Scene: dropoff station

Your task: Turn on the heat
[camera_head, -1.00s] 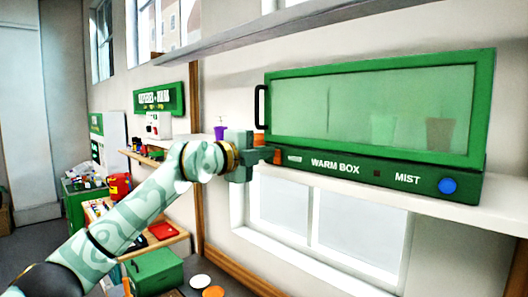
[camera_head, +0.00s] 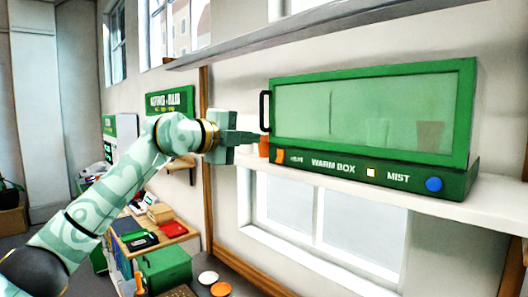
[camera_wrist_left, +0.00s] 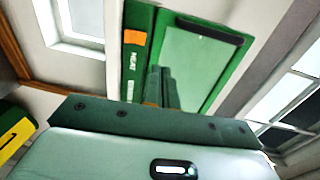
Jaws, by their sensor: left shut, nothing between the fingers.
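The green warm box (camera_head: 325,165) sits on a white shelf with its glass door closed. An orange switch (camera_head: 280,156) is at the left end of its front panel; in the wrist view the orange switch (camera_wrist_left: 135,37) shows beside the word HEAT. A small square lamp (camera_head: 371,172) between WARM BOX and MIST is lit pale. A round blue button (camera_head: 434,184) is right of MIST. My left gripper (camera_head: 257,137) is shut and empty, left of the switch and near the door handle; its fingers (camera_wrist_left: 162,75) look apart from the switch. My right gripper is out of view.
A black door handle (camera_head: 265,111) stands out at the box's left edge, close to my fingers. Cups show dimly behind the glass. Another shelf (camera_head: 330,35) runs above.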

